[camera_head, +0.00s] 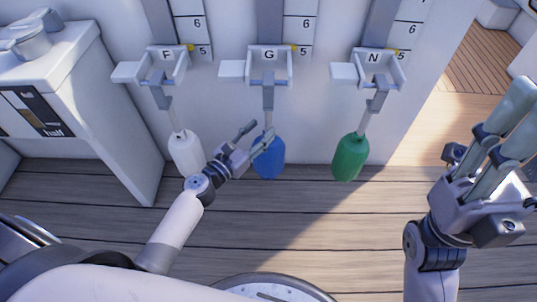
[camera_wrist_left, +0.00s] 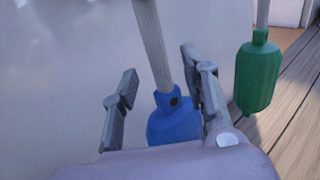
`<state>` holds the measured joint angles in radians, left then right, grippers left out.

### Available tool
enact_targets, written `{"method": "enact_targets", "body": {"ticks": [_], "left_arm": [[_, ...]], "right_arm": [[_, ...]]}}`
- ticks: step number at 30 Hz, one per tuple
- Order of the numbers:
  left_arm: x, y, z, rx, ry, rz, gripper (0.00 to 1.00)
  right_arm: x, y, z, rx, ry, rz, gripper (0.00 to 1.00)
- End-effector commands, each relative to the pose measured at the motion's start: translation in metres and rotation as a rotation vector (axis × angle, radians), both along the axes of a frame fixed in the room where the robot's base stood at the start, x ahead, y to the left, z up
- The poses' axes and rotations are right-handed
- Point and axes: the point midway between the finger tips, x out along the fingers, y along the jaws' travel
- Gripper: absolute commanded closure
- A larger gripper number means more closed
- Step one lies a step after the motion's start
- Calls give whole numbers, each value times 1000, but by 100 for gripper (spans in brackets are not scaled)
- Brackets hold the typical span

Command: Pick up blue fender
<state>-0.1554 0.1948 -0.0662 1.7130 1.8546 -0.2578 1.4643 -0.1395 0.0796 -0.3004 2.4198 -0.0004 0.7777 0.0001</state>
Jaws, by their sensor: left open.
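The blue fender (camera_head: 269,160) hangs on a rope from the G holder (camera_head: 268,68), just above the deck. My left gripper (camera_head: 257,134) is open at the fender's upper end. In the left wrist view, the blue fender's neck (camera_wrist_left: 170,103) and its rope (camera_wrist_left: 153,45) lie between the spread fingers of my left gripper (camera_wrist_left: 160,75), nearer the right finger. Whether that finger touches is unclear. The fender's lower part is hidden by my wrist there. My right gripper (camera_head: 515,118) is at the right, away from the fenders, with nothing visible in it; its finger gap is unclear.
A white fender (camera_head: 186,150) hangs left of the blue one, under the F holder (camera_head: 165,68). A green fender (camera_head: 350,157) hangs to the right, under the N holder (camera_head: 373,72). A white cabinet (camera_head: 95,110) stands at the left.

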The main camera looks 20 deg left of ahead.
Motion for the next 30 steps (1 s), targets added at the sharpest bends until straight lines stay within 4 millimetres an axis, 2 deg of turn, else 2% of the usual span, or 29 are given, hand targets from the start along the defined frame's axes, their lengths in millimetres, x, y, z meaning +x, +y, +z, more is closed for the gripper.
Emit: {"method": "enact_targets", "body": {"ticks": [5, 9, 18, 30], "left_arm": [[26, -7, 8, 3, -4, -1, 58], [41, -13, 6, 1, -3, 0, 58], [45, -15, 6, 0, 0, 0, 58], [45, -15, 6, 1, -1, 0, 85]], "right_arm": [[0, 0, 0, 0, 1, 0, 60], [1, 0, -2, -1, -1, 0, 60], [-1, 0, 4, 1, -21, -1, 60], [0, 0, 3, 0, -15, -1, 60]]}}
